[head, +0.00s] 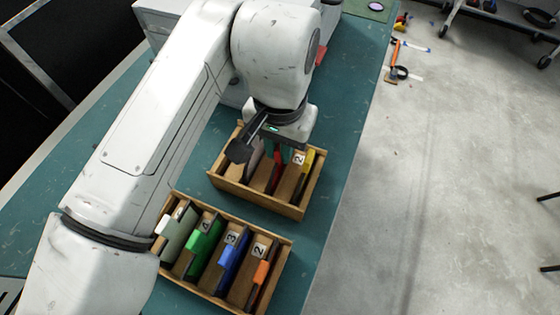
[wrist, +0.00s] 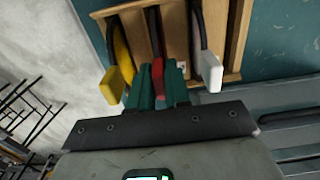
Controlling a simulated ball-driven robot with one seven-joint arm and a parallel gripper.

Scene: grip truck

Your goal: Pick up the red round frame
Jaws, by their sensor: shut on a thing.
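The red round frame's tab (wrist: 158,76) sits between the two green fingers of my gripper (wrist: 158,88) in the wrist view. The fingers are shut on the tab. In the head view the red frame (head: 276,175) shows below my gripper (head: 285,154), in the upper wooden box (head: 255,200). The frame's dark rim (wrist: 155,30) runs down into a slot of that box. Its lower part is hidden by the box, and my wrist covers part of the slots.
A yellow-tabbed frame (wrist: 115,83) and a white-tabbed frame (wrist: 208,70) stand on either side. A lower wooden box (head: 213,292) holds green, blue, orange and whitish tabbed pieces. The teal tabletop (head: 345,95) is clear to the right, ending at its edge.

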